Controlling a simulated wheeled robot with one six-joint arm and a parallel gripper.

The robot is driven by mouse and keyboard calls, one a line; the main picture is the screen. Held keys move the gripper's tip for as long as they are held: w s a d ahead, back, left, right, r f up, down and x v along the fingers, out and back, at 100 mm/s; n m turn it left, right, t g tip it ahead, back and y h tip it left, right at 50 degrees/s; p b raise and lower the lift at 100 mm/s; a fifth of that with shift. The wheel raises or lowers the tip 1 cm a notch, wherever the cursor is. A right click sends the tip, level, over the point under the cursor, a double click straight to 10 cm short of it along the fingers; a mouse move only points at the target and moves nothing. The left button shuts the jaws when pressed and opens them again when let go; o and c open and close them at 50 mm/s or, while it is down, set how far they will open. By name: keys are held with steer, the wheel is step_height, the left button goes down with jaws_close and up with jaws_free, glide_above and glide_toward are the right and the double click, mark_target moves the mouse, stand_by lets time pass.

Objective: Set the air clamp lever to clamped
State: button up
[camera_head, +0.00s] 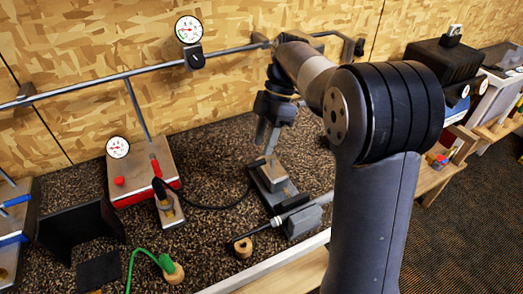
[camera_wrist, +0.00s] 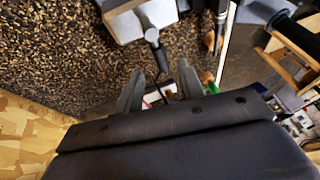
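My gripper (camera_head: 267,148) hangs above the bench with its fingers pointing down, near a dark metal clamp block (camera_head: 272,178). In the wrist view, its two fingers (camera_wrist: 160,92) are spread with a gap between them and hold nothing. A black hose (camera_head: 215,207) runs from near the clamp block to the left, toward a grey box with a red base (camera_head: 140,172). A grey block with a dark fitting shows in the wrist view (camera_wrist: 140,18).
A grey vise-like block (camera_head: 303,221) holds a dark shaft by the bench's front edge, with a wooden piece (camera_head: 243,247) at its end. A green hose (camera_head: 145,252) and a black bracket (camera_head: 78,230) lie left. A gauge (camera_head: 188,29) hangs on the wall rail.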

mark_target(259, 161)
steer(key=v, duration=0.6)
steer(key=shift+r, duration=0.3)
steer(key=shift+w+d+f, duration=0.1)
steer(key=x, duration=1)
steer(key=shift+f, duration=0.3)
